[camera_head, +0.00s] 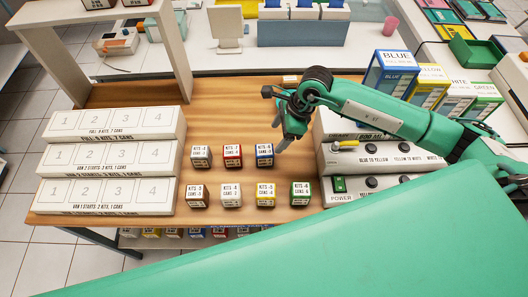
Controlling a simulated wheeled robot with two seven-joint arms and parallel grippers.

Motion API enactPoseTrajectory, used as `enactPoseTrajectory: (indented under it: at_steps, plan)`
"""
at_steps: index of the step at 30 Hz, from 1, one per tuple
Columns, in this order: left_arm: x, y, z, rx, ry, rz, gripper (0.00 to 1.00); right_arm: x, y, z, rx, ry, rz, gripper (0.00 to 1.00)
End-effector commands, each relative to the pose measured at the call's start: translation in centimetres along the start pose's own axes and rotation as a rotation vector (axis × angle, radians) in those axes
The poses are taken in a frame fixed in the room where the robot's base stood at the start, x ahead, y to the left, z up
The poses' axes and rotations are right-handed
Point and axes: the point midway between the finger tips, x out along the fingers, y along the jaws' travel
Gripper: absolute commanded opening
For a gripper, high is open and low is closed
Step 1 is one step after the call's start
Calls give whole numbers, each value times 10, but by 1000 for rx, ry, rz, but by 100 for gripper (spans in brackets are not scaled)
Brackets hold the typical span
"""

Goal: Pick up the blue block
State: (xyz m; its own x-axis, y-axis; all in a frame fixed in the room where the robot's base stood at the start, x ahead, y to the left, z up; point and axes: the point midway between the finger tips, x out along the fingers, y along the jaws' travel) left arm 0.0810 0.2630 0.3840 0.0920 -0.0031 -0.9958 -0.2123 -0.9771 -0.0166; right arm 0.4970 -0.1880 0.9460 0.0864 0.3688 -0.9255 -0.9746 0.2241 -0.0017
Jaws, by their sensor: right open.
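The blue block (264,155) is a small cube with a white label face and blue edges. It stands on the wooden table at the right end of the back row of blocks. My right gripper (281,147) comes in from the right and points down, just right of the blue block and above table height. It is open and holds nothing. Whether a finger touches the block cannot be told. My left gripper is not in view.
A red block (232,156) and a dark-edged block (200,157) stand left of the blue one. A front row includes a yellow block (265,195) and a green block (300,194). White numbered racks (108,195) stand left; a control panel (372,183) stands right.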

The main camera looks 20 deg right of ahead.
Motion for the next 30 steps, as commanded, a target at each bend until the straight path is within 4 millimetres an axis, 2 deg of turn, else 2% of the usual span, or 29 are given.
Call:
enactPoseTrajectory:
  at_steps: [3, 9, 14, 21, 25, 30]
  plan:
    - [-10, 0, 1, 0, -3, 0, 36, 24, 2, 2, 1, -2, 6, 69]
    - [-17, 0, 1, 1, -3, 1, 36, 56, 1, 2, 1, -3, 3, 69]
    - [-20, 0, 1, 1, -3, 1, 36, 66, 2, 2, 1, -3, 3, 69]
    - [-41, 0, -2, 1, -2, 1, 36, 91, 4, 7, 2, -4, 4, 69]
    - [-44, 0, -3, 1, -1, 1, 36, 109, 4, 6, 2, -4, 3, 69]
    - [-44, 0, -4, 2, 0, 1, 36, 117, 4, 5, 1, -4, 2, 69]
